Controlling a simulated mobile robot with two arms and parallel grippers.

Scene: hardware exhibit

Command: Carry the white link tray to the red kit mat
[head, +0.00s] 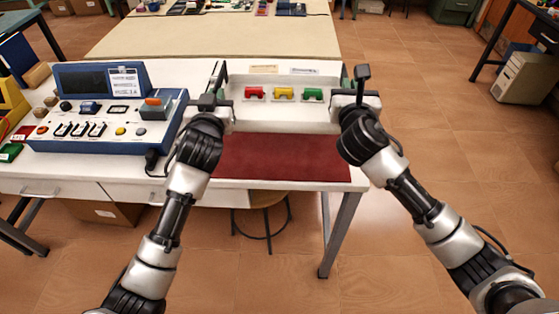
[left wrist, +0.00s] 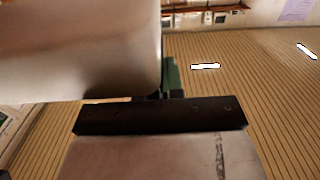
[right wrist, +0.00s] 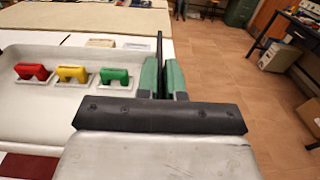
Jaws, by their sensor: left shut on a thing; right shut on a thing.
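The white link tray (head: 290,122) is in the middle of the head view, with red (head: 255,93), yellow (head: 284,93) and green (head: 312,94) pieces in a row inside. The right wrist view shows the tray (right wrist: 45,122) too. My left gripper (head: 216,88) is shut on the tray's left end. My right gripper (head: 360,85) is shut on its right end; its green pads (right wrist: 165,80) show in the right wrist view. The red kit mat (head: 280,158) lies on the table just in front of the tray. I cannot tell whether the tray is raised.
A blue and white control console (head: 100,130) stands left of the tray, close to my left arm. Two small cards (head: 264,69) lie behind the tray. A stool (head: 265,205) is under the table. Open floor (head: 440,130) lies to the right.

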